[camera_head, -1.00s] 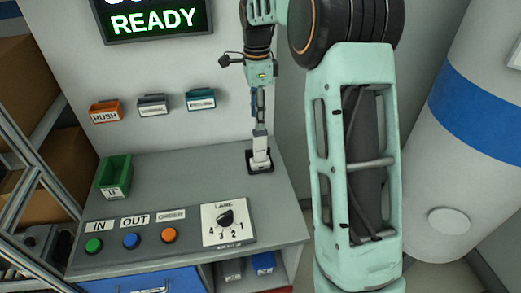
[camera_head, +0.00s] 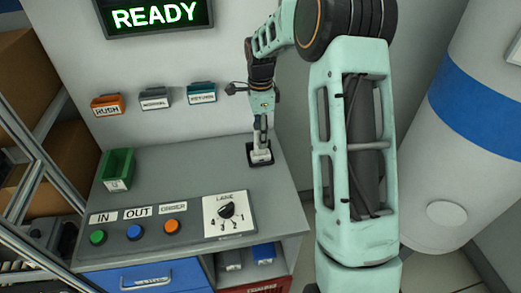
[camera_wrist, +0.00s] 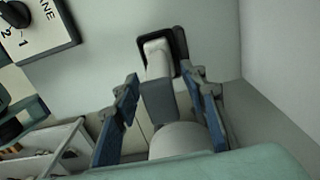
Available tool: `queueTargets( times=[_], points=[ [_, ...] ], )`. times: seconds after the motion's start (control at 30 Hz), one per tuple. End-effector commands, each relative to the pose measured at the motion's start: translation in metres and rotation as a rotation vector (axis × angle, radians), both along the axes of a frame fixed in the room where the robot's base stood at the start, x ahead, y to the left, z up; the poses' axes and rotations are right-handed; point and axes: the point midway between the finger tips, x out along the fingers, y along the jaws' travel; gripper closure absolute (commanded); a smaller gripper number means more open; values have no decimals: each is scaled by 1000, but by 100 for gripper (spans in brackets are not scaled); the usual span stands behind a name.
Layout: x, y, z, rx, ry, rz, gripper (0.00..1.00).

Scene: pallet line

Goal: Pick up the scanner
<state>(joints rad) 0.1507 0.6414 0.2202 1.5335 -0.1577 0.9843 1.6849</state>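The scanner (camera_head: 260,154), a white and grey upright device, stands in a black holder (camera_head: 268,160) at the right rear of the grey desk. In the wrist view the scanner (camera_wrist: 158,62) shows a white end in the dark holder and a grey part towards me. My gripper (camera_head: 262,124) is right above the scanner in the head view, pointing down. In the wrist view my gripper (camera_wrist: 161,80) has its two blue fingers apart, one on either side of the grey part, with gaps visible. The fingers' exact height against the scanner is hard to tell.
A green bin (camera_head: 117,171) stands at the desk's left rear. A button panel (camera_head: 185,228) with a lane dial (camera_head: 227,211) lies along the front. Small labelled holders (camera_head: 155,99) hang on the wall. The desk middle is clear.

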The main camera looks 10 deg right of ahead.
Motion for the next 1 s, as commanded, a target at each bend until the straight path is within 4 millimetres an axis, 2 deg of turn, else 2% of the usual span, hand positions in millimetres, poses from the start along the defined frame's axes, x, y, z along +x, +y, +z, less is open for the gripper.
queueTargets(
  times=[0.03, 0.37, 0.87, 1.0],
  points=[
    [0, 0, 0, 0, 0, 0, 63],
    [0, 0, 0, 0, 0, 0, 99],
    [1, 0, 2, 0, -2, 0, 100],
    [1, 0, 7, 0, -3, -1, 100]
  ],
)
